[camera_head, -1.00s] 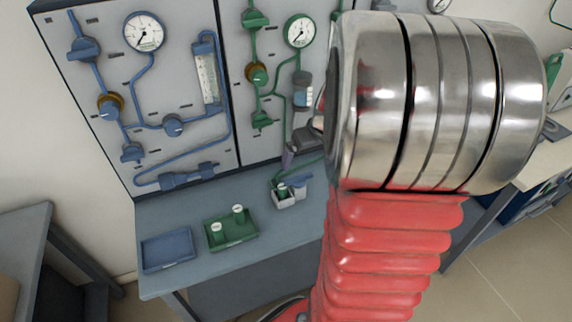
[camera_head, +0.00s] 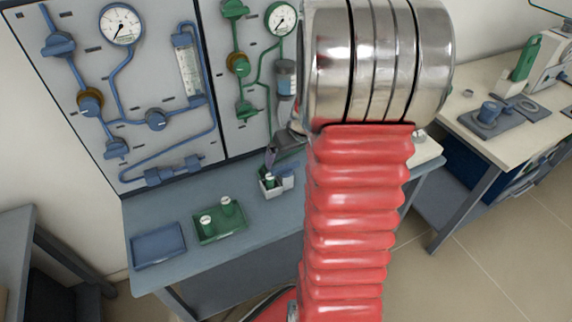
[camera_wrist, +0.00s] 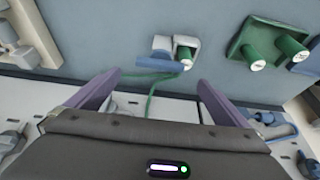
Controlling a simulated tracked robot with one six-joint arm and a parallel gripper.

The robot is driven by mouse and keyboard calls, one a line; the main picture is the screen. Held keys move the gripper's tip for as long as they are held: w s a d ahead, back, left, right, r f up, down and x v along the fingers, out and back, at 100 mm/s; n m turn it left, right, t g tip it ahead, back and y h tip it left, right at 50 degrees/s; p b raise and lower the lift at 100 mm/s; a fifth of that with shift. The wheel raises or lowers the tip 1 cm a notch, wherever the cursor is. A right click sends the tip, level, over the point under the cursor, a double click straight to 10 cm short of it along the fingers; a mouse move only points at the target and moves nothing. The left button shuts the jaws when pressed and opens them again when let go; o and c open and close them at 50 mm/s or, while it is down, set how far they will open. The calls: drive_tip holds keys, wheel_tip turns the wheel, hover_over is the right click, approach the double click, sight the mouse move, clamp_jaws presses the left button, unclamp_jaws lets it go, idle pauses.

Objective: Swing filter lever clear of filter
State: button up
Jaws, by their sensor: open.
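I cannot make out a filter lever in either view; the area beside and below the filter is hidden by my arm and gripper. My gripper (camera_head: 272,158) is below the filter, close in front of the panel foot and above the bench. In the wrist view my gripper (camera_wrist: 158,92) has its two purple fingers spread wide, with nothing held. A green tube (camera_wrist: 152,98) crosses the gap between them.
A small white holder (camera_head: 268,189) with a green-bodied vial stands on the bench (camera_head: 170,212) just below my gripper. A green tray (camera_head: 219,235) with two vials and an empty blue tray (camera_head: 158,246) lie to the left. Blue piping (camera_head: 155,120) fills the left panel.

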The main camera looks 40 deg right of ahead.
sight(285, 166)
drive_tip(key=shift+x, duration=3.7)
drive_tip(key=shift+c, duration=0.5)
drive_tip(key=shift+a, duration=0.1)
drive_tip(key=c, duration=0.9)
